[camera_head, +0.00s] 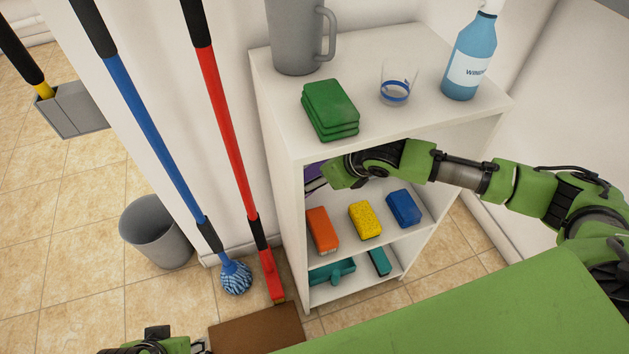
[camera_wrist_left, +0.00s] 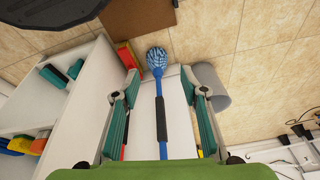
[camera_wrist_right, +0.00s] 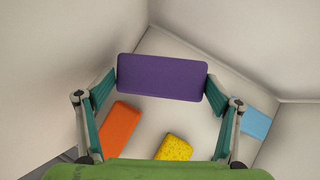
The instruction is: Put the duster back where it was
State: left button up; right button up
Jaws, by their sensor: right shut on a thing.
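A purple block (camera_wrist_right: 162,77), which I take for the duster, is between the fingertips of my right gripper (camera_wrist_right: 161,82). In the head view its purple edge (camera_head: 314,176) shows at the left inside the white shelf unit (camera_head: 281,128), under the top board; the arm hides much of it. My right gripper (camera_head: 333,180) is shut on it, above the middle board. On that board are an orange block (camera_head: 322,228), a yellow sponge (camera_head: 364,219) and a blue block (camera_head: 403,207). My left gripper (camera_wrist_left: 161,100) is open and empty, low at the bottom left of the head view.
Green pads (camera_head: 330,108), a grey jug (camera_head: 296,35), a glass (camera_head: 397,82) and a spray bottle (camera_head: 470,55) stand on top. Teal tools (camera_head: 333,272) lie below. A blue mop (camera_head: 150,120), red broom (camera_head: 228,120) and grey bin (camera_head: 157,232) are left of the unit.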

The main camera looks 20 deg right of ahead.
aim_at(314, 174)
jog(key=shift+w+f+b, duration=0.15)
jog(key=shift+w+f, duration=0.05)
jog(key=shift+f, duration=0.45)
jog(key=shift+w+f+b, duration=0.15)
jog(key=shift+f, duration=0.45)
jog(key=shift+w+f+b, duration=0.15)
jog(key=shift+f+b, duration=0.15)
jog(key=shift+f, duration=0.3)
jog(key=shift+w+f+b, duration=0.15)
jog(key=shift+f+b, duration=0.15)
jog(key=shift+f, duration=0.3)
jog(key=shift+w+r+g, duration=0.4)
jog(key=shift+r, duration=0.15)
jog(key=shift+w+a+m+g, duration=0.1)
jog(key=shift+w+m+g, duration=0.35)
jog(key=shift+g, duration=0.75)
pick_arm(q)
jog(key=shift+s+r, duration=0.3)
jog(key=shift+s, duration=0.1)
pick_arm(e)
jog(key=shift+f, duration=0.85)
jog(key=o, duration=1.2)
jog(key=shift+c, duration=0.2)
